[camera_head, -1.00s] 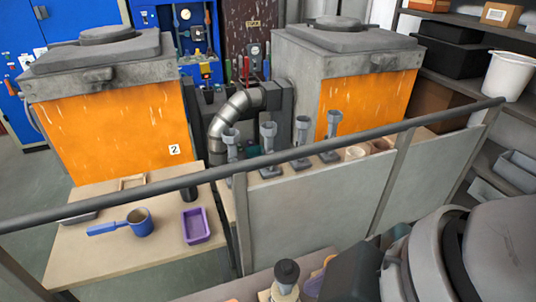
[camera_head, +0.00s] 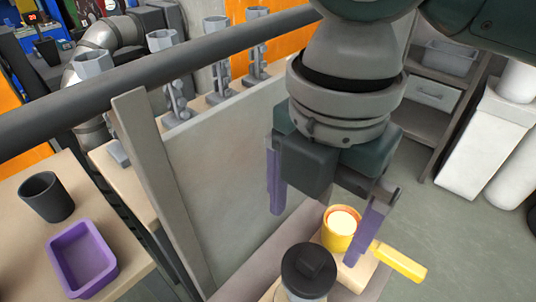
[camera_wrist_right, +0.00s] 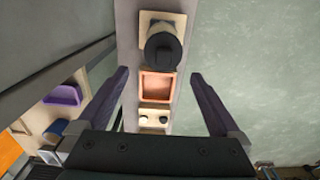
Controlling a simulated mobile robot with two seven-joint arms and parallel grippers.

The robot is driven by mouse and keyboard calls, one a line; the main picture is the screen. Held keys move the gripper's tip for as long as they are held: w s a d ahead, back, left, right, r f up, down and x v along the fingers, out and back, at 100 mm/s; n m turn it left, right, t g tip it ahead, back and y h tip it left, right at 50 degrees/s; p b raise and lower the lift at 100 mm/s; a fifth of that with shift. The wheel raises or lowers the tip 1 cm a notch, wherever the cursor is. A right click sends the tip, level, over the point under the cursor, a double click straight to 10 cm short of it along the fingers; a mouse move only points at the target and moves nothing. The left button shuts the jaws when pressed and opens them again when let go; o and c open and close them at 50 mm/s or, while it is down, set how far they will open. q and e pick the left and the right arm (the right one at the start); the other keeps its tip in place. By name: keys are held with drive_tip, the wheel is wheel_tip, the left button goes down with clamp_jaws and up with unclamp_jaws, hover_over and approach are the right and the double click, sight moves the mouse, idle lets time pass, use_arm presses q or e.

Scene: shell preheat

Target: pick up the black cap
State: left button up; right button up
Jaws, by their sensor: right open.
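The black cap (camera_head: 308,270) sits on top of a pale vessel at the bottom of the head view. In the wrist view the cap (camera_wrist_right: 162,52) shows from above, over a beige board (camera_wrist_right: 146,20). My right gripper (camera_head: 313,237) points down with its two purple fingers spread wide and nothing between them. In the head view the fingers appear above and behind the cap. In the wrist view the gripper (camera_wrist_right: 160,73) has the cap roughly centred between its fingertips, a little beyond them, apart from both. My left gripper is not in view.
A yellow cup (camera_head: 341,236) with a long handle stands close behind the cap. An orange square tray (camera_wrist_right: 158,86) lies near the cap. A grey rail (camera_head: 150,78) and panel (camera_head: 235,160) run along the left. A purple tray (camera_head: 80,258) and dark cup (camera_head: 47,197) stand beyond.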

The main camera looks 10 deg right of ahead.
sight(312, 257)
drive_tip(key=f, duration=0.3)
drive_tip(key=shift+s+d+f, duration=0.15)
drive_tip(key=shift+s+f, duration=0.1)
drive_tip(key=shift+f, duration=0.1)
wheel_tip(312, 257, down, 6)
drive_tip(key=shift+w+d+r+b, duration=0.15)
drive_tip(key=shift+r+b, duration=0.1)
drive_tip(key=shift+b, duration=0.6)
drive_tip(key=c, duration=1.1)
